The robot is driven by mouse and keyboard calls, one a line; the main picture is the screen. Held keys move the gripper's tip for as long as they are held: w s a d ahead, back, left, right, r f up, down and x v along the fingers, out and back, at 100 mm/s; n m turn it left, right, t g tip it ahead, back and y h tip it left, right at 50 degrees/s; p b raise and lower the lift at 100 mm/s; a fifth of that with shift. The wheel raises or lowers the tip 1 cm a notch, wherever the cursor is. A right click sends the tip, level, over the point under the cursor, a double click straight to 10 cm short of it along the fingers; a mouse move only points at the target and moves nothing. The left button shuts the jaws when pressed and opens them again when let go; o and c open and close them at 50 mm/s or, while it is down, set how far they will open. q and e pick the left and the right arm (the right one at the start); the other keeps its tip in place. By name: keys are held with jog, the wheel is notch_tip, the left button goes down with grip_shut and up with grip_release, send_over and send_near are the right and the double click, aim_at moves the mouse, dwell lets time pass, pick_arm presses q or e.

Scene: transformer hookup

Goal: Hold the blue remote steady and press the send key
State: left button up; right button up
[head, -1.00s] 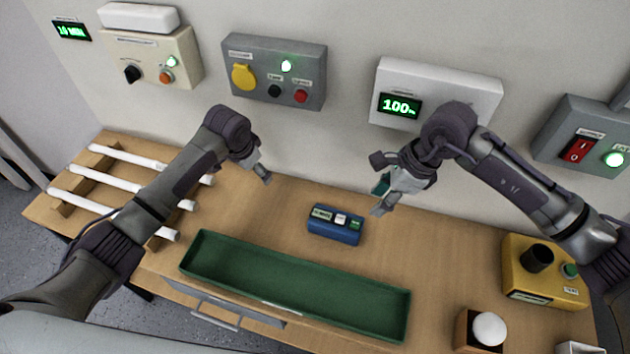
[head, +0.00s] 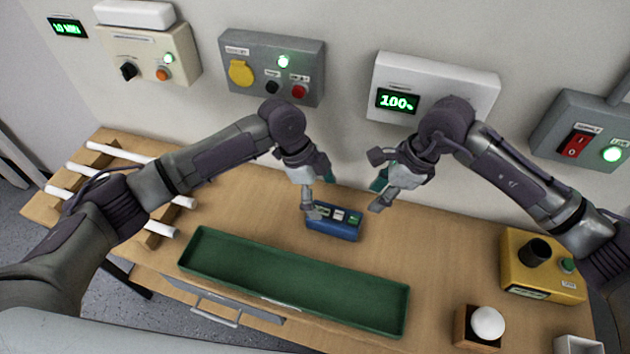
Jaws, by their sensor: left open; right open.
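The blue remote (head: 334,230) lies flat on the wooden table behind the green tray. Its top carries a small label panel, a white key (head: 339,215) and a green key (head: 354,219); which one is the send key is too small to read. My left gripper (head: 322,197) is open at the remote's left end, with one finger in front of its left part and hiding some of it. I cannot tell whether it touches. My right gripper (head: 378,195) is open and empty, above and to the right of the remote, apart from it.
The long green tray (head: 290,291) is empty in front. White tubes on wooden rests (head: 97,146) lie at the left. A yellow box (head: 542,268) and a white ball in a wooden holder (head: 487,325) stand at the right. Wall boxes, one reading 100% (head: 397,101), line the back.

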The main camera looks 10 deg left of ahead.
aim_at(333, 215)
pick_arm(q)
jog(key=x, duration=0.8)
jog(key=shift+d+f, duration=0.15)
jog(key=shift+f, duration=0.15)
jog(key=c, duration=1.4)
pick_arm(e)
jog(key=shift+c, duration=0.4)
pick_arm(q)
jog(key=shift+o, duration=0.2)
pick_arm(e)
grip_shut()
